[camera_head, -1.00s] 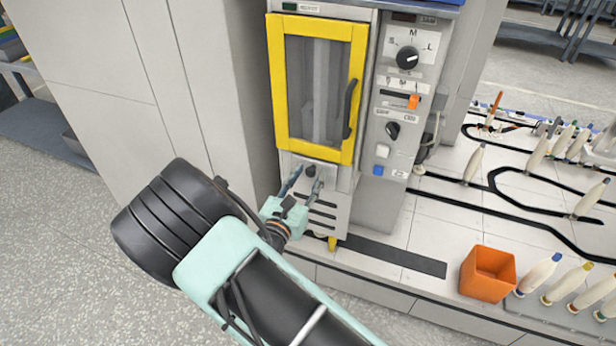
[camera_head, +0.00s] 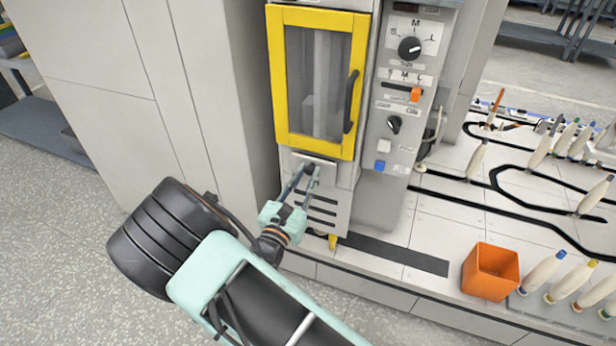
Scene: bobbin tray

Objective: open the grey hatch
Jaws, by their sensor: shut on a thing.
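The grey hatch (camera_head: 314,159) is on the lower front of the machine, just under the yellow-framed door. A small dark knob (camera_head: 309,169) shows on its face. My gripper (camera_head: 310,172) reaches up to the hatch from below, its two fingers close together at either side of the knob. It is shut on the knob. The fingers hide part of the knob and of the hatch face, so I cannot tell whether the hatch stands ajar.
The yellow-framed door (camera_head: 318,85) above is shut. A grey control panel (camera_head: 402,90) with dials stands to its right. An orange bin (camera_head: 490,271) and several bobbins (camera_head: 541,272) are at the lower right. Slotted grey plating (camera_head: 322,212) lies below the hatch.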

